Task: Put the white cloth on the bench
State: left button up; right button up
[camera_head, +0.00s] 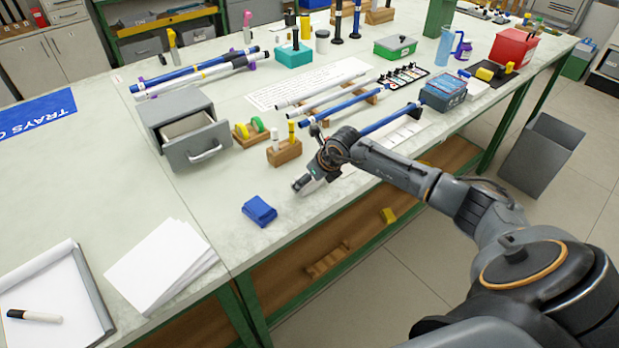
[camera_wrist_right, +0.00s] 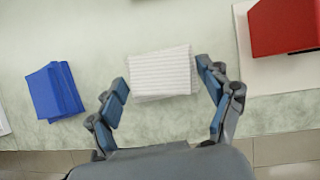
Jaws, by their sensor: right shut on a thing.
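The white cloth (camera_wrist_right: 160,72), folded and faintly striped, is between the two fingers of my right gripper (camera_wrist_right: 162,78) in the right wrist view. My right gripper is shut on it. In the head view my right gripper (camera_head: 308,182) is low over the front edge of the pale bench (camera_head: 225,225), and the cloth is mostly hidden by the gripper there. I cannot tell whether the cloth touches the bench top. My left gripper is not in view.
A folded blue cloth (camera_head: 259,210) lies left of my right gripper. A wooden block (camera_head: 284,152) with upright pegs and a grey drawer box (camera_head: 185,130) stand behind. White papers (camera_head: 162,265) lie at front left. A red thing (camera_wrist_right: 285,28) shows in the wrist view.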

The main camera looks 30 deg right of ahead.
jog(key=o, duration=1.1)
jog(key=shift+f, duration=0.1)
jog(key=shift+c, duration=0.2)
jog(key=shift+r, duration=0.3)
jog(key=b+v, duration=0.2)
jog(key=v, duration=0.9)
jog(key=shift+s+r, duration=0.15)
jog(key=shift+r, duration=0.2)
